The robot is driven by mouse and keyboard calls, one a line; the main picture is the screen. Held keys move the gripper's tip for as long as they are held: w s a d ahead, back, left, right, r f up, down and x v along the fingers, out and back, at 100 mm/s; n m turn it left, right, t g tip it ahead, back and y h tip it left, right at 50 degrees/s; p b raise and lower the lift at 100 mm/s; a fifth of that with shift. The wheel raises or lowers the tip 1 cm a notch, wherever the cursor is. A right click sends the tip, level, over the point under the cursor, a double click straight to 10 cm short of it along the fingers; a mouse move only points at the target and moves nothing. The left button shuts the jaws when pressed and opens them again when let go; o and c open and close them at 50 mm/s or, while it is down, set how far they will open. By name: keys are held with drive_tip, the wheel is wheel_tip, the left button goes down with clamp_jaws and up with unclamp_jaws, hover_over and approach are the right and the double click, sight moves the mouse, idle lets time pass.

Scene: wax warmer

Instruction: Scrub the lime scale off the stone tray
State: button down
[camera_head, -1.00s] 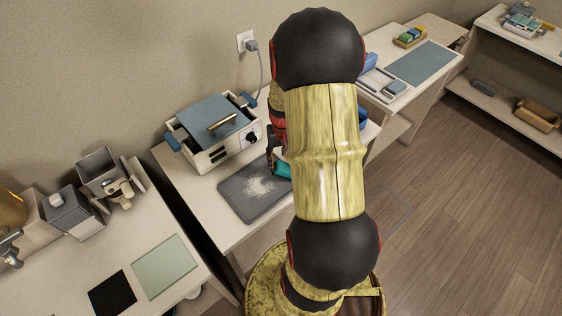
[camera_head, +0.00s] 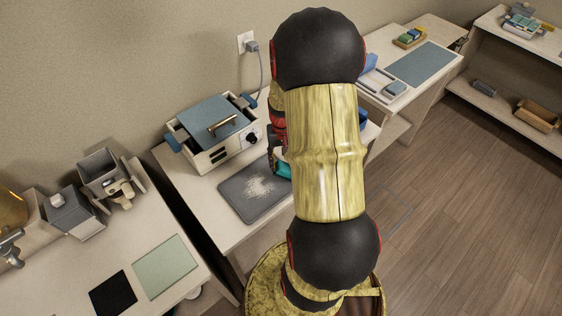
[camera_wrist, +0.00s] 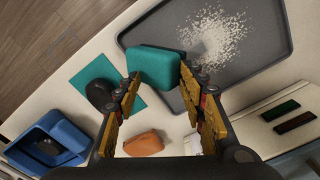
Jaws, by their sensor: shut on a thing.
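The stone tray (camera_head: 238,203) is a dark grey flat slab on the middle table, with a white patch of lime scale (camera_head: 259,186) near its centre. In the wrist view the tray (camera_wrist: 180,97) fills the upper right and the lime scale (camera_wrist: 217,37) is a speckled white cluster. My gripper (camera_wrist: 155,80) is shut on a teal block-shaped scrubber (camera_wrist: 152,66). The scrubber is over the tray's near corner, to the left of the lime scale in the wrist view; I cannot tell whether it touches the tray. In the head view my arm hides most of the gripper.
The wax warmer (camera_head: 215,123) with a blue lid stands behind the tray. The wrist view shows a blue container (camera_wrist: 48,143), a dark round object (camera_wrist: 99,93) on a teal mat (camera_wrist: 128,99), an orange-brown block (camera_wrist: 144,144) and two dark strips (camera_wrist: 280,111) close to the tray.

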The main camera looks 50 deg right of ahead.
drive_tip(key=shift+s+d+r+p, duration=0.1)
drive_tip(key=shift+s+d+p, duration=0.05)
drive_tip(key=shift+s+p, duration=0.15)
idle(1.1)
drive_tip(key=shift+w+d+r+p, duration=0.15)
drive_tip(key=shift+d+r+p, duration=0.1)
drive_tip(key=shift+r+p, duration=0.3)
idle(0.6)
drive_tip(key=shift+a+r, duration=0.15)
drive_tip(key=shift+r, duration=0.25)
idle(1.0)
drive_tip(key=shift+r+p, duration=0.25)
drive_tip(key=shift+p, duration=0.1)
drive_tip(key=shift+w+a+r+p, duration=0.1)
drive_tip(key=shift+w+a, duration=0.15)
drive_tip(key=shift+a, duration=0.4)
drive_tip(key=shift+w+a+r+p, duration=0.15)
drive_tip(key=shift+w+a, duration=0.1)
drive_tip(key=shift+a, duration=0.45)
drive_tip(key=shift+w+a+r+p, duration=0.1)
drive_tip(key=shift+w+a, duration=0.15)
drive_tip(key=shift+a, duration=0.4)
drive_tip(key=shift+f+b, duration=0.35)
drive_tip(key=shift+f, duration=0.25)
idle(0.7)
